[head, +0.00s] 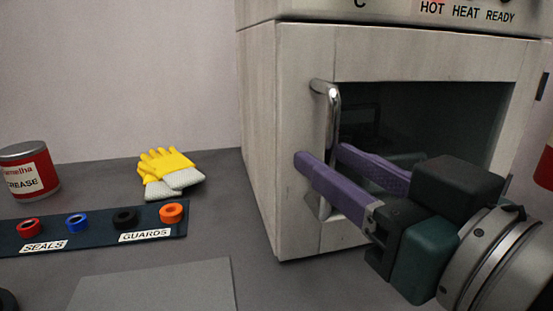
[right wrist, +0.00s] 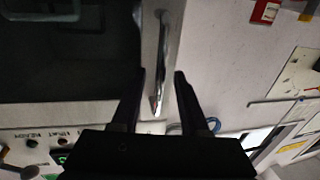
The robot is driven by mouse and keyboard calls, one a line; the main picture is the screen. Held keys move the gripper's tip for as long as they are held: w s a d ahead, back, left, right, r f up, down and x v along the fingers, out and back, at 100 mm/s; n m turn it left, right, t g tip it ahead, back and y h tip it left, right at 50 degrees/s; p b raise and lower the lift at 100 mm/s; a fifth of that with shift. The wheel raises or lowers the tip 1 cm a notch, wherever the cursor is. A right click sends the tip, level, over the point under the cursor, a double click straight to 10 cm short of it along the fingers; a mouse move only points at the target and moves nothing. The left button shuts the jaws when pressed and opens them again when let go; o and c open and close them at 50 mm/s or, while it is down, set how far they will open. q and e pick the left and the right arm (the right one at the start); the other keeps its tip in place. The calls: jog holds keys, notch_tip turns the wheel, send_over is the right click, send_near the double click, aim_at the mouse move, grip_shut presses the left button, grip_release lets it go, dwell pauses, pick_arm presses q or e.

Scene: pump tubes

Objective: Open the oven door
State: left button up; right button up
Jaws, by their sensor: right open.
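The oven (head: 262,140) is a pale box with a dark window in its front door (head: 425,66). The door looks closed. A vertical chrome handle (head: 333,110) stands at the door's left side; it also shows in the right wrist view (right wrist: 161,62). My right gripper (head: 316,155) is open, with its purple fingers at the lower part of the handle, one on each side of it. In the right wrist view the handle lies between the two dark fingertips; contact cannot be told. The handle's lower part is partly hidden by the fingers. My left gripper is not in view.
Left of the oven lie yellow gloves (head: 166,165), a dark rack (head: 100,238) with several coloured rings, and a red-and-grey grease can (head: 28,172). A flat grey plate (head: 155,288) lies at the front.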

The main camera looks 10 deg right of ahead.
jog(key=shift+w+a, duration=0.15)
jog(key=shift+w, duration=0.5)
grip_shut()
dwell(1.0)
